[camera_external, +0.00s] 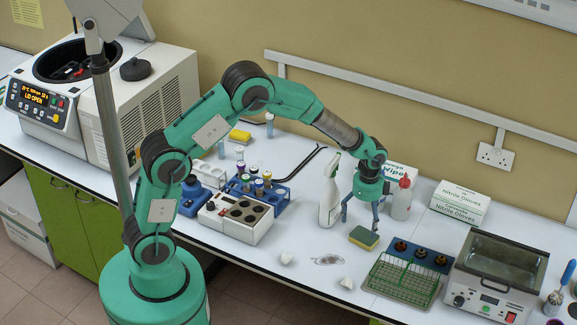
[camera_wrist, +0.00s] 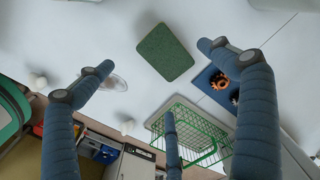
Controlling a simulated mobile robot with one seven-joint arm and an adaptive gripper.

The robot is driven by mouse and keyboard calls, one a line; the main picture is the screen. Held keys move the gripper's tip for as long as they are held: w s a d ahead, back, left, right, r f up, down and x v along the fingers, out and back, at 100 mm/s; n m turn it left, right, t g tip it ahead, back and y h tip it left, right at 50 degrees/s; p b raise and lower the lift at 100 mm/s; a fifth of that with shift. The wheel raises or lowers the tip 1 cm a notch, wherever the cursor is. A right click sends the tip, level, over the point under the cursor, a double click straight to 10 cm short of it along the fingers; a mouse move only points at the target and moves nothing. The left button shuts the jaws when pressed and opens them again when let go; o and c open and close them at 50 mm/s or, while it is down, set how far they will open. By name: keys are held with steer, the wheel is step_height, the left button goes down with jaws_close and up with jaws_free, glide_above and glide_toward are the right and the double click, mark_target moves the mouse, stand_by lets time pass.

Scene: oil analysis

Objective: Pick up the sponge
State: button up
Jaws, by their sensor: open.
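The sponge (camera_external: 363,238), yellow with a green top, lies on the white bench just behind the green wire rack. In the wrist view its green face (camera_wrist: 165,53) shows between the finger tips, nearer the right one. My gripper (camera_external: 361,217) points down just above the sponge. Its blue fingers (camera_wrist: 156,60) are spread open around empty space, and I see no contact with the sponge.
Crumpled white pieces (camera_external: 287,258) and a small dish (camera_external: 327,260) lie in front. Another yellow block (camera_external: 240,136) lies farther back.

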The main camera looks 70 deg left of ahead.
mark_target(363, 237)
steer(key=shift+f, duration=1.5)
steer(key=shift+w+f+b, duration=0.1)
steer(key=shift+f+b, duration=0.45)
steer(key=shift+f, duration=2)
steer(key=shift+c, duration=0.2)
steer(key=c, duration=0.8)
